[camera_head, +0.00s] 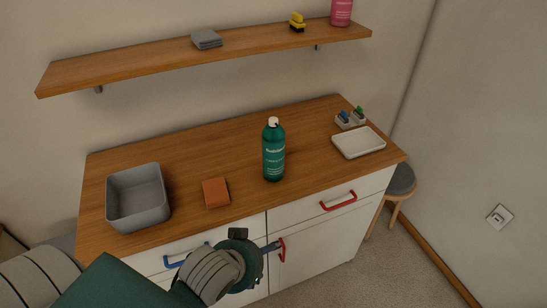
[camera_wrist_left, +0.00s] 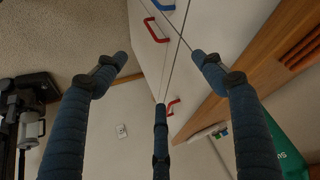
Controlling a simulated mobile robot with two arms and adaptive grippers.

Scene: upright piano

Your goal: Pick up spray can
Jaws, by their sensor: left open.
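The spray can is a green bottle (camera_head: 273,152) with a white cap and pale lettering. It stands upright on the wooden top of a white cabinet (camera_head: 165,140), near the front edge. My left gripper (camera_head: 264,246) is in front of the cabinet, below the can and apart from it. In the left wrist view my left gripper (camera_wrist_left: 160,88) shows blue fingers spread wide with nothing between them. A green lettered surface, apparently the can (camera_wrist_left: 284,140), shows at the lower right there, outside the fingers and partly cut off. My right gripper is not in view.
A grey bin (camera_head: 113,203) and an orange-brown block (camera_head: 216,192) stand left of the can. A white tray (camera_head: 358,142) and a small holder (camera_head: 344,122) are to its right. Drawer handles (camera_head: 338,201) stick out in front. A shelf (camera_head: 130,66) hangs above.

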